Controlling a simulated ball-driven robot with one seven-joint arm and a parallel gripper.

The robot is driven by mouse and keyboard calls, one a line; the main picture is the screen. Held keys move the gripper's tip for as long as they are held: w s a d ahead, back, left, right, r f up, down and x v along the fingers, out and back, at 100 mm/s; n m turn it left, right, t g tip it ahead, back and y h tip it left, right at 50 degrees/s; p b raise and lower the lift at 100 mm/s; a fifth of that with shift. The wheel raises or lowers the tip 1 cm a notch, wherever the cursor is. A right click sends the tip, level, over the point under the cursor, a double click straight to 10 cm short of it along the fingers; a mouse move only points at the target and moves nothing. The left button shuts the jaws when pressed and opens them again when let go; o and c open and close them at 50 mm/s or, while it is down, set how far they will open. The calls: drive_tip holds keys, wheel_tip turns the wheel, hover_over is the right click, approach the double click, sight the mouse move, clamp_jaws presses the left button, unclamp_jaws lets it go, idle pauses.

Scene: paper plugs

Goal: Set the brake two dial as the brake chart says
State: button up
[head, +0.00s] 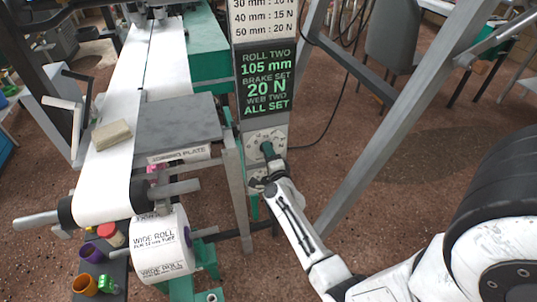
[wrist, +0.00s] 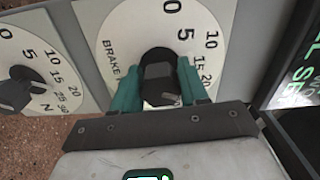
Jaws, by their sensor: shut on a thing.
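My gripper (head: 268,150) reaches the upper dial (head: 252,140) on the grey post below the display. In the wrist view, my green fingers (wrist: 158,80) are shut on the black knob (wrist: 158,62) of a white dial (wrist: 110,45), one on each side. Its scale shows 0, 5, 10, 15 and 20; its label starts "BRAKE" and the rest is hidden. Which number the knob points to is unclear. The brake chart (head: 263,18) shows rows 30 mm: 10 N, 40 mm: 15 N and 50 mm: 20 N; its top is cut off. The display (head: 266,80) reads "ROLL TWO 105 mm", "BRAKE SET 20 N", "WEB TWO ALL SET".
A second dial with a black knob (wrist: 17,90) sits beside the held one. A wide paper roll (head: 162,243), a grey plate (head: 178,125) and a white web (head: 120,130) stand left. A slanted grey beam (head: 385,130) rises on the right.

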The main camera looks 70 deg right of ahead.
idle(0.3)
drive_tip(key=o, duration=1)
drive_tip(key=shift+c, duration=0.2)
drive_tip(key=p+v, duration=0.2)
drive_tip(key=v, duration=0.8)
drive_tip(key=shift+s+a+p, duration=0.25)
drive_tip(key=shift+s+p, duration=0.1)
drive_tip(key=shift+p, duration=0.05)
